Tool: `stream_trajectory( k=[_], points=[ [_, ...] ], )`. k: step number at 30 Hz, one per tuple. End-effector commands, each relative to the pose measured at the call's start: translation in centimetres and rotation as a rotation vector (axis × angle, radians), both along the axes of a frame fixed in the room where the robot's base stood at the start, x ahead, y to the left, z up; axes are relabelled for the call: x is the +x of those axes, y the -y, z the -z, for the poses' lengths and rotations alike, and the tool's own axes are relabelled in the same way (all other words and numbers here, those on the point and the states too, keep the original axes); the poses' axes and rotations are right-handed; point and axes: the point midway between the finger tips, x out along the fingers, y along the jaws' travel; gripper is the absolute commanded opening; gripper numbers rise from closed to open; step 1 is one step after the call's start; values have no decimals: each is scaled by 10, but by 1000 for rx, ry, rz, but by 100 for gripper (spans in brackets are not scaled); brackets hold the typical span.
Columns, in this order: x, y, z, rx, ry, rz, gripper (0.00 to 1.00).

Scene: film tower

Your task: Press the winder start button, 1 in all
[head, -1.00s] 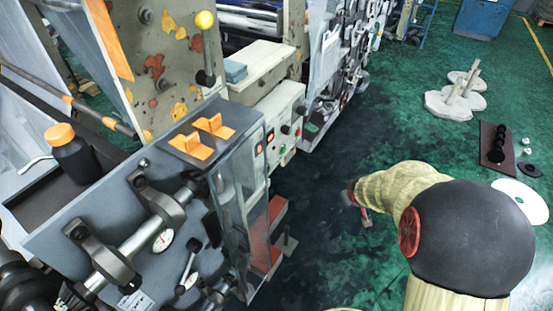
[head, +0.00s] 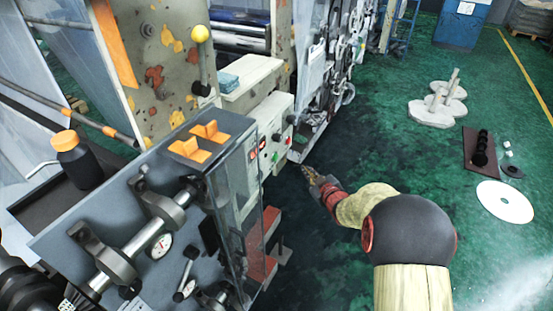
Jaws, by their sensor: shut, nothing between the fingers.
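A pale control box (head: 283,113) is on the side of the machine, left of centre in the head view. Labels are too small to read, so I cannot tell which is the winder start button. My gripper (head: 309,172) is small in the picture, right of the box and apart from it, pointing up and left toward the panel. Its fingers look closed together with nothing between them.
A grey machine housing with a clear guard (head: 236,190) and orange clips (head: 198,142) stands in the left foreground. Machine rollers rise beyond the box. Green floor is open to the right, with pale discs (head: 437,110), a dark mat (head: 478,150) and a white disc (head: 505,201).

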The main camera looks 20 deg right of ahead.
Motion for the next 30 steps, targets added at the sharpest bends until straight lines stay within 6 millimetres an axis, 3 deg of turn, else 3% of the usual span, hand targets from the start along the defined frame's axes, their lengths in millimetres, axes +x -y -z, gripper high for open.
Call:
stream_trajectory(
  k=[8, 21, 30],
  points=[
    [5, -4, 1, 0, 0, -1, 0],
    [48, -38, 2, 0, 0, -1, 0],
    [67, -52, 2, 1, -1, 1, 0]
  ],
)
